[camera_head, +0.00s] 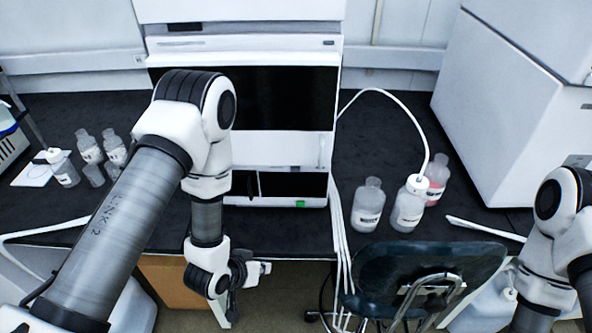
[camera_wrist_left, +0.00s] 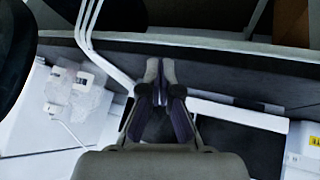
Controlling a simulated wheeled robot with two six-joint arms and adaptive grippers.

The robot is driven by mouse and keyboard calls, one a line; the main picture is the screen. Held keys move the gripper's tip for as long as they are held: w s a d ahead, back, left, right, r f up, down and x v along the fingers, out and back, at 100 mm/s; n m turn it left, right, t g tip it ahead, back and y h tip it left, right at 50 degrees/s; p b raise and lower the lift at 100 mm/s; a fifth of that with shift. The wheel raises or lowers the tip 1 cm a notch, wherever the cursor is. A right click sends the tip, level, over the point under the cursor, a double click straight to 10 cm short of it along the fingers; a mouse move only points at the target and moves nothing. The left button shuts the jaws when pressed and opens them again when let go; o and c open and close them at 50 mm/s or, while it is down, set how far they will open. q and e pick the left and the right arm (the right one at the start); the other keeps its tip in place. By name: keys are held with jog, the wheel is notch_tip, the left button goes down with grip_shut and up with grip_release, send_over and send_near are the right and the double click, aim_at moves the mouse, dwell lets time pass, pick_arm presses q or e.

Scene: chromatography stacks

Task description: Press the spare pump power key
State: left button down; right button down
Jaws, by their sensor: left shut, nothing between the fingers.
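The white instrument stack (camera_head: 240,155) stands at the back middle of the black bench, with dark front panels. A small green patch (camera_head: 300,204) shows low on its front; I cannot tell whether it is a key. No key is clearly marked as the spare pump power key in either view. My left gripper (camera_head: 262,268) is in front of the bench edge, below the stack front and apart from it. In the left wrist view its fingers (camera_wrist_left: 160,70) are together with nothing between them. My right arm shows at the right edge; its gripper is out of view.
Bottles (camera_head: 368,205) stand on the bench right of the stack, with a white tube running to one. Several small bottles (camera_head: 90,148) stand at the left. A dark chair (camera_head: 425,268) is in front of the bench. White tubes (camera_head: 340,230) hang over the edge.

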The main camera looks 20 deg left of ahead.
aim_at(295, 169)
pick_arm(q)
jog(key=w+d+r+t+h, duration=0.3)
jog(key=w+d+r+t, duration=0.1)
jog(key=w+r, duration=0.6)
notch_tip(295, 169, up, 3)
jog(key=shift+w+d+f+t+h, duration=0.2)
jog(key=shift+w+t+h, duration=0.15)
jog(key=shift+t, duration=0.35)
jog(key=shift+a, duration=0.1)
jog(key=w+a, duration=0.2)
jog(key=w, duration=0.6)
jog(key=shift+w+a, duration=0.2)
jog(key=shift+b, duration=0.3)
jog(key=shift+w+a, duration=0.1)
jog(key=shift+w, duration=0.25)
jog(key=shift+w+a, duration=0.15)
jog(key=shift+w, duration=0.35)
jog(key=shift+s, duration=0.1)
dwell(0.4)
jog(key=shift+s+d, duration=0.25)
jog(key=shift+s, duration=0.55)
